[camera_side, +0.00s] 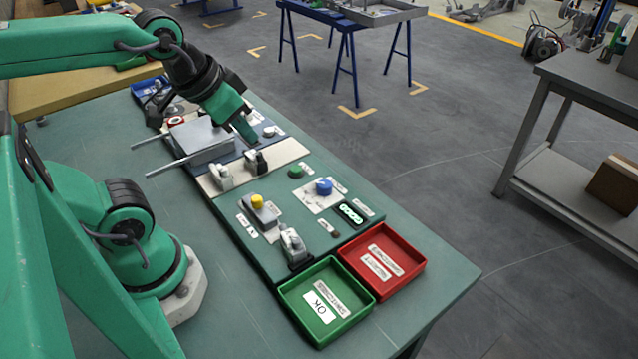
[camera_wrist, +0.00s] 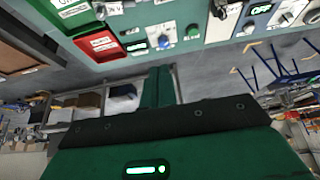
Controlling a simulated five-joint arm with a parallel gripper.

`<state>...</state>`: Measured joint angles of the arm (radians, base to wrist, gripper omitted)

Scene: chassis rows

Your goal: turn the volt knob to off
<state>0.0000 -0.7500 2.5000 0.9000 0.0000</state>
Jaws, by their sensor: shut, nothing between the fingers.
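My gripper (camera_side: 246,132) is shut and empty, tilted down above the far part of the panel row; its green fingers (camera_wrist: 158,87) also show in the wrist view. A blue round knob (camera_side: 324,187) sits on a white plate on the green panel; it also shows in the wrist view (camera_wrist: 163,42). A pale knob (camera_side: 269,131) sits on the dark blue panel close to my gripper; a pale knob with a dial (camera_wrist: 287,16) shows at the wrist view's upper right. The labels are too small to tell which is the volt knob. My gripper appears apart from both.
A green tray (camera_side: 283,291) and a red tray (camera_side: 419,264) stand at the near end. A grey box with two rods (camera_side: 200,138) lies left of my gripper. Grey toggle levers (camera_side: 221,177), a green button (camera_side: 296,171) and a yellow button (camera_side: 257,201) stand on the panels.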

